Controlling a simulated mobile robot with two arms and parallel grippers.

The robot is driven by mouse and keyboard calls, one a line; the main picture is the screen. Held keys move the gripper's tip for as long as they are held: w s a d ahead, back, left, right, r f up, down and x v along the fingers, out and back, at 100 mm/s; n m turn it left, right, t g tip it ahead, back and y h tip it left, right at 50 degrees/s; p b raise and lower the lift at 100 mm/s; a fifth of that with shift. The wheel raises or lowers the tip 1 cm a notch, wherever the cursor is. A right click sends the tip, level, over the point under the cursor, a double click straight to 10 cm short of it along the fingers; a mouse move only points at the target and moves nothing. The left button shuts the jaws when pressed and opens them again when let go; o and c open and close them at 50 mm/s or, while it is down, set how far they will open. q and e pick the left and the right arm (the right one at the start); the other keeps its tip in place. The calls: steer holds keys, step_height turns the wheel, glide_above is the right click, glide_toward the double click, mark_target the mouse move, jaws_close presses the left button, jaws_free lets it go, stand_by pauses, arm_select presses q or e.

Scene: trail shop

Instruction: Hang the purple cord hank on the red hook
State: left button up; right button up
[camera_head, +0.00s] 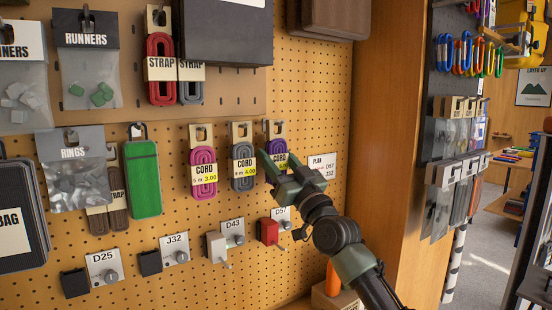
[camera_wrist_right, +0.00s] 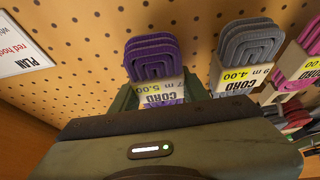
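The purple cord hank (camera_head: 278,147) hangs on the pegboard, rightmost of three cord hanks. My right gripper (camera_head: 284,166) is in front of its lower part, partly hiding it. In the right wrist view the purple hank (camera_wrist_right: 153,58) shows above the gripper (camera_wrist_right: 156,97), its yellow price label between the two green fingers. The fingers look apart, one at each side of the label; contact is not clear. The red hook (camera_head: 268,232) is on the board below the hank, beside a white tag. My left gripper is not in view.
A grey cord hank (camera_head: 243,167) and a pink one (camera_head: 203,172) hang to the left. A white hook (camera_head: 217,247) and black hooks (camera_head: 74,283) line the lower board. A plan card (camera_head: 322,165) is at right, near a wooden panel (camera_head: 387,150).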

steer(key=shift+r, duration=0.2)
steer(key=shift+r+p, duration=0.5)
steer(key=shift+s+d, duration=0.1)
steer(key=shift+s+d+p, duration=0.15)
steer(key=shift+s+p, duration=0.15)
steer(key=shift+p, duration=0.2)
steer(key=shift+s+d, duration=0.2)
steer(key=shift+s+d+p, duration=0.8)
steer(key=shift+s+p, duration=0.15)
steer(key=shift+s, duration=0.15)
